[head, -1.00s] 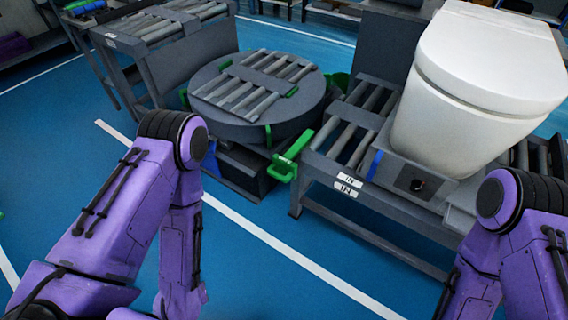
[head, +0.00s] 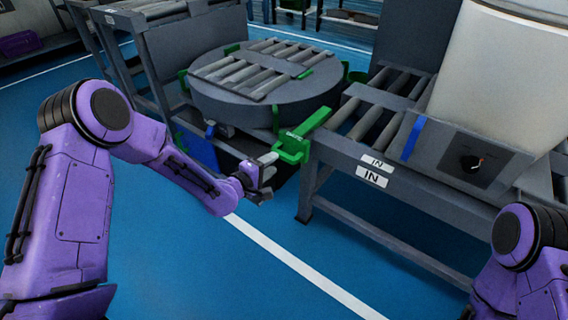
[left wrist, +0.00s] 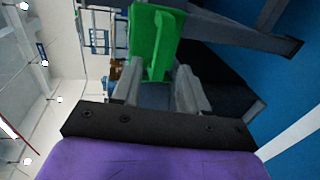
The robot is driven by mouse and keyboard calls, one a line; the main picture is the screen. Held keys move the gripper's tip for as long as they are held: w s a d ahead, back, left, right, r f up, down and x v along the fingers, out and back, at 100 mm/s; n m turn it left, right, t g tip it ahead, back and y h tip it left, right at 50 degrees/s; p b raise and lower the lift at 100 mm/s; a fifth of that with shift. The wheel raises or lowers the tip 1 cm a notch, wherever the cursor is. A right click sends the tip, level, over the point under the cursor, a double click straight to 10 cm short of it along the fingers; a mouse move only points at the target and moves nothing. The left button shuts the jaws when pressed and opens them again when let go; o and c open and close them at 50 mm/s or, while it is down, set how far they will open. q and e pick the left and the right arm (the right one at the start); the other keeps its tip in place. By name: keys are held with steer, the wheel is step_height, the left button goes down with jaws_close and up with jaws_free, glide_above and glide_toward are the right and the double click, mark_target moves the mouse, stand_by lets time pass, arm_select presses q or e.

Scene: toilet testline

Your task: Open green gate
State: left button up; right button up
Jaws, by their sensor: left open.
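The green gate (head: 304,138) is a green bracket at the near end of the roller conveyor marked IN, beside the round turntable (head: 262,100). My left gripper (head: 264,168) is open just left of and below the gate's lower block in the head view. In the left wrist view the green gate (left wrist: 154,42) stands upright ahead, between and beyond the two open fingers (left wrist: 158,90). I cannot tell whether the fingers touch it. My right arm (head: 530,250) shows at the right edge, but its gripper is out of view.
Another roller conveyor (head: 150,20) stands behind left of the turntable. The blue floor in front is clear, with a white line (head: 290,258).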

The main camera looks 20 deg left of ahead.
mark_target(283, 158)
arm_select(q)
steer(key=b+x, duration=0.1)
steer(key=x, duration=0.5)
steer(key=shift+w+d+f, duration=0.1)
steer(key=shift+w+f, duration=0.15)
steer(key=shift+w, duration=0.05)
steer(key=shift+w+d+b, duration=0.15)
steer(key=shift+w+b, duration=0.15)
steer(key=shift+w, duration=0.05)
arm_select(e)
step_height(283, 158, down, 2)
arm_select(q)
jaws_close()
steer(key=shift+s, duration=0.1)
